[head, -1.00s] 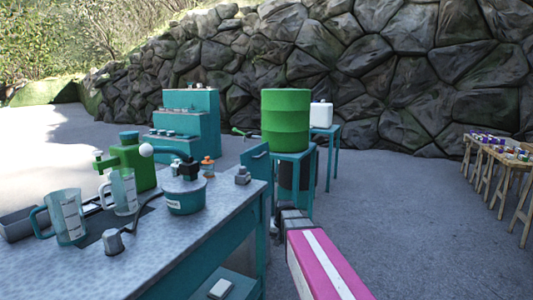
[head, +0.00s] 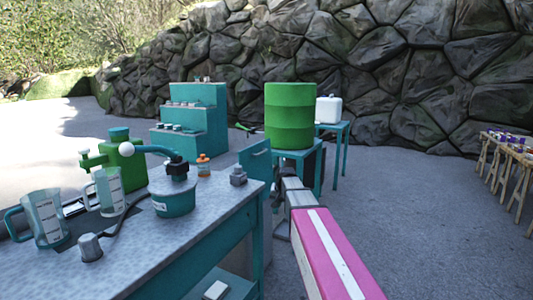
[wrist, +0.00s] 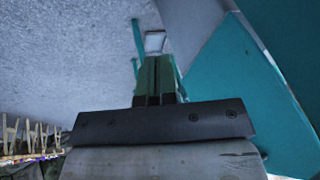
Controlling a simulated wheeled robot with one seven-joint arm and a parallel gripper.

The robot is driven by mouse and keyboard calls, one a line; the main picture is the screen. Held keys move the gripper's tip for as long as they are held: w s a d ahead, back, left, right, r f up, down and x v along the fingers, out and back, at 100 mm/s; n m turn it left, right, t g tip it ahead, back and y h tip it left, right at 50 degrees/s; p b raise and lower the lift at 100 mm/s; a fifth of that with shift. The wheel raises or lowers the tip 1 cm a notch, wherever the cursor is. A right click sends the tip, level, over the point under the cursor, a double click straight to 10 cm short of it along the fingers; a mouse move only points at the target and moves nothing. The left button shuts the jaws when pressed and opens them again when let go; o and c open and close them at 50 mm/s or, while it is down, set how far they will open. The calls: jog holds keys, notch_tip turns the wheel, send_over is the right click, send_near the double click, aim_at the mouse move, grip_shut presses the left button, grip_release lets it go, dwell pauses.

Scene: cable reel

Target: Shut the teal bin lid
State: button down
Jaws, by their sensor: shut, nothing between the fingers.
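The teal bin lid (head: 257,161) looks like a flat teal panel standing upright just past the right end of the workbench in the head view. The bin under it is mostly hidden behind the bench and my arm. In the wrist view a large teal panel (wrist: 228,82), likely this lid, slants along the right side, close beside my gripper. My gripper (wrist: 153,100) is shut and empty, its dark fingers together. I cannot tell whether it touches the panel. In the head view my gripper is largely hidden behind my pink-and-grey arm.
The workbench (head: 205,222) holds jugs, a teal pot (head: 173,195) and a green can (head: 126,165). A green drum (head: 290,115) on a teal stand and a white canister (head: 329,109) stand beyond. Open paving lies right, before wooden trestle tables (head: 505,160).

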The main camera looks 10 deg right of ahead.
jog(key=w+d+r+m+t, duration=0.1)
jog(key=w+r+t, duration=0.1)
jog(key=w+r, duration=0.9)
jog(key=w+d+r+m+t, duration=0.2)
jog(key=w+r, duration=0.7)
jog(key=r, duration=0.4)
jog(key=w+a+f, duration=0.5)
jog(key=w+f, duration=0.2)
jog(key=w, duration=0.1)
jog(key=shift+f+y, duration=0.2)
jog(key=shift+y, duration=0.2)
